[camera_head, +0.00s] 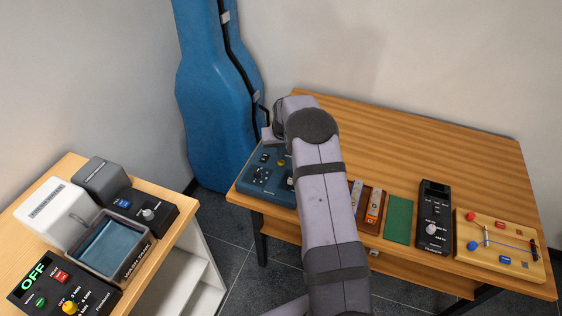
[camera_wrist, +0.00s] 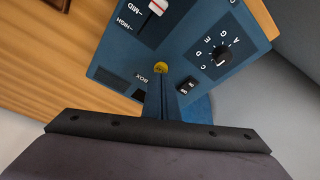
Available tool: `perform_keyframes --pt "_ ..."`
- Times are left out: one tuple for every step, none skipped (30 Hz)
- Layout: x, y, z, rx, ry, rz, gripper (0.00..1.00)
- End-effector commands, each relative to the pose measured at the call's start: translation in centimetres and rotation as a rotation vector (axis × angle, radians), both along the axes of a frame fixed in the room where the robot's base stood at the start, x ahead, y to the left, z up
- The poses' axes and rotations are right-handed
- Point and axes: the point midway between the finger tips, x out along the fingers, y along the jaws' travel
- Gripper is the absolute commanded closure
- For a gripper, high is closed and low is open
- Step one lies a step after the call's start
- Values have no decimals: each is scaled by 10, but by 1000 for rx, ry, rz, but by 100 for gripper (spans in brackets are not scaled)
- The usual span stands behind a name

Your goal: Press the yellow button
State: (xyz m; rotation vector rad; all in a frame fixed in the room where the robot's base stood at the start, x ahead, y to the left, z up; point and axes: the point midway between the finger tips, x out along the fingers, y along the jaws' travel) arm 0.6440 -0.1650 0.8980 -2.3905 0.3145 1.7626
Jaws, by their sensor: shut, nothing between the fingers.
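The yellow button (camera_wrist: 160,67) is small and round, on the top panel of a blue control box (camera_wrist: 125,65). In the head view the button (camera_head: 281,162) shows on the blue box (camera_head: 251,185), at the left end of the wooden table. My gripper (camera_wrist: 160,78) is shut and empty. In the wrist view its fingertips meet the near edge of the button and hide a little of it. I cannot tell whether they touch it. In the head view my arm covers the box's right side.
On the box, a lettered knob (camera_wrist: 222,55), a black switch (camera_wrist: 187,85) and a slider (camera_wrist: 157,8) surround the button. The wooden table (camera_head: 430,130) is clear behind the instruments. A black device (camera_head: 432,215) and a wooden board (camera_head: 500,258) lie right.

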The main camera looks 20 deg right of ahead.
Motion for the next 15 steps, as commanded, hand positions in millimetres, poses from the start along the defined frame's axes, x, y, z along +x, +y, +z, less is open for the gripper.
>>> perform_keyframes --pt "0 0 0 0 0 0 100" --pt "0 0 -1 0 0 0 100" --pt "0 0 -1 0 0 0 100" --pt "0 0 -1 0 0 0 100" --pt "0 0 -2 0 0 0 100" --pt "0 0 -3 0 0 0 100" --pt "0 0 -3 0 0 0 100" --pt "0 0 -4 0 0 0 100" --pt "0 0 -4 0 0 0 100" --pt "0 0 -5 0 0 0 100" --pt "0 0 -6 0 0 0 100" --pt "0 0 -6 0 0 0 100" --pt "0 0 -7 0 0 0 100" --pt "0 0 -7 0 0 0 100" --pt "0 0 -8 0 0 0 100"
